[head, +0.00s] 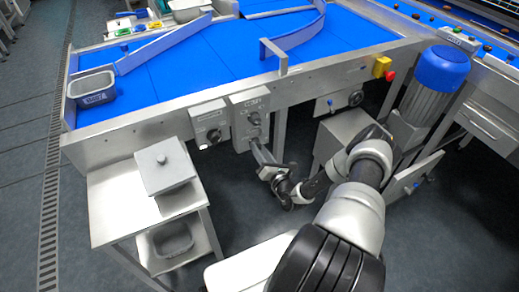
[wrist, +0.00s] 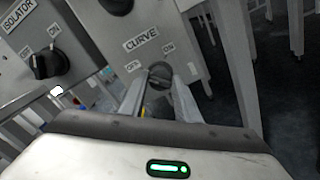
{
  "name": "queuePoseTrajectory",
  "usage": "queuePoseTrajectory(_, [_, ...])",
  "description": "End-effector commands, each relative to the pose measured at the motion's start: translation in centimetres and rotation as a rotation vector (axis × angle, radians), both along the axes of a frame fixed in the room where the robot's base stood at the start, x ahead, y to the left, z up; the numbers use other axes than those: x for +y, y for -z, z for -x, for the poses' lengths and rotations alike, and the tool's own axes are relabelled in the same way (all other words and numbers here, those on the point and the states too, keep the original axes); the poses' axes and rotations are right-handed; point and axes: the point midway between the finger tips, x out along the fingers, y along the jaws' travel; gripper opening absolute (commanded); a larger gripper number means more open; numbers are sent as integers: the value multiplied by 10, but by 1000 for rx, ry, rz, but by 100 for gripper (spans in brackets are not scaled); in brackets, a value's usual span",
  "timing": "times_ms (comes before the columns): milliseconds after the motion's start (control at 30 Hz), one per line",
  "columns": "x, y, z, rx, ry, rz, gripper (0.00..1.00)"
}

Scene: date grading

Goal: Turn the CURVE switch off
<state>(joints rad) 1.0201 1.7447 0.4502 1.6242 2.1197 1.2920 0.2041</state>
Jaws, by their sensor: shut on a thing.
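The CURVE switch (wrist: 160,76) is a dark round rotary knob on a grey box, below a CURVE label, with an OFF mark at its left and an ON mark at its right. My gripper (wrist: 158,82) is shut on this knob, one finger on each side. The fingers hide part of the knob, and I cannot tell clearly which mark it points to. In the head view my gripper (head: 257,146) reaches the lower part of the grey switch box (head: 238,106) on the front of the blue-belted table; the knob itself is mostly hidden there.
The ISOLATOR switch (wrist: 48,64) is on a separate box to the left. Another dark knob (wrist: 116,4) sits above the CURVE label. A steel side table (head: 108,208) with a lidded container (head: 163,170) stands at the left. A red button (head: 390,75) is to the right.

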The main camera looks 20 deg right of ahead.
Motion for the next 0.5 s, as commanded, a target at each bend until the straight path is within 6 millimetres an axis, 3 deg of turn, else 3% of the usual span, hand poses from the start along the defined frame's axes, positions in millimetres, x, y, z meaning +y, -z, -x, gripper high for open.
queuePoseTrajectory(500, [-1,0,1,-2,2,58,7])
